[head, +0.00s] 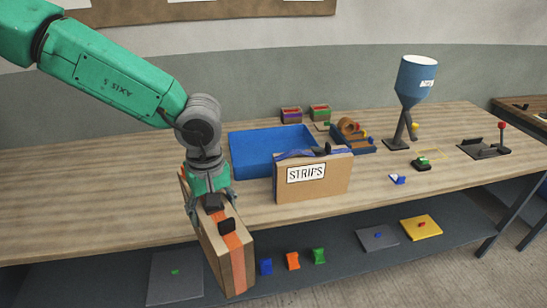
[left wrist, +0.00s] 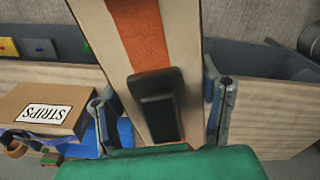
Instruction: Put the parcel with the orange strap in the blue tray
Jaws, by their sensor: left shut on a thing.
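The parcel with the orange strap (head: 237,262) is a tan carton, tilted, at the front edge of the table. My left gripper (head: 209,198) is shut on its upper end, its fingers on either side. The left wrist view shows the parcel (left wrist: 183,75) between the two fingers (left wrist: 160,98), with a black block on the strap. The blue tray (head: 243,162) lies on the table, behind and to the right of the parcel. Its front right part is hidden by the STRIPS box. My right gripper is not in view.
The cardboard STRIPS box (head: 335,184) stands upright just in front of the tray. A blue funnel on a stand (head: 415,80) and small boxes (head: 320,112) are farther back. A lower shelf (head: 340,265) holds several small coloured pieces. The table's left part is clear.

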